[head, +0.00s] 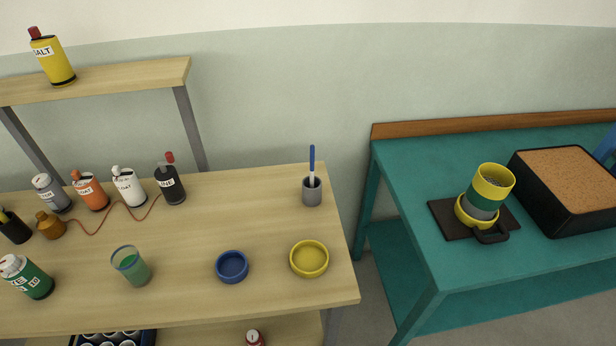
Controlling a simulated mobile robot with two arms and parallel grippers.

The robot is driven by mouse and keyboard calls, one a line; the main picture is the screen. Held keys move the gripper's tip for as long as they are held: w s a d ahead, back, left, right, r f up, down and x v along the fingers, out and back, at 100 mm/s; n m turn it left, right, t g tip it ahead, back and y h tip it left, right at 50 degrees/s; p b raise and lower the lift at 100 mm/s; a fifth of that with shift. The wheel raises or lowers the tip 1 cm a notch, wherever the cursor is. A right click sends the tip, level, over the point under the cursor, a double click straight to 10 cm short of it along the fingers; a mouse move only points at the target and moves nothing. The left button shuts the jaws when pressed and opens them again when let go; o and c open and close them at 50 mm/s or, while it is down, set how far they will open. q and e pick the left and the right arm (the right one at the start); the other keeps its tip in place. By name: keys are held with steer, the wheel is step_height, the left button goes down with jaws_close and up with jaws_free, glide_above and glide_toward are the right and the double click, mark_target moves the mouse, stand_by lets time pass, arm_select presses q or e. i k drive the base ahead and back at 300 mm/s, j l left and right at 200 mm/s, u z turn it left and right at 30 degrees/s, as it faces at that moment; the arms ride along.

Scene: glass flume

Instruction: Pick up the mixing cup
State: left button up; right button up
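A clear cup with a blue rim and green contents (131,267) stands upright at the front left of the wooden table (200,300); it looks like the mixing cup. A small grey cup (312,194) holding a blue and white stick (312,160) stands at the table's back right. Neither of my grippers is in view, and nothing is touching the clear cup.
A blue dish (232,267) and a yellow dish (309,259) sit right of the clear cup. Several bottles, including a black one (171,186), line the back left below a shelf (110,80). A green bottle (28,278) stands left. A teal table (410,215) is right, past a gap.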

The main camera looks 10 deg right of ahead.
mark_target(127, 261)
steer(key=k+j+u, duration=0.1)
steer(key=u, duration=0.9)
steer(key=l+z, duration=0.35)
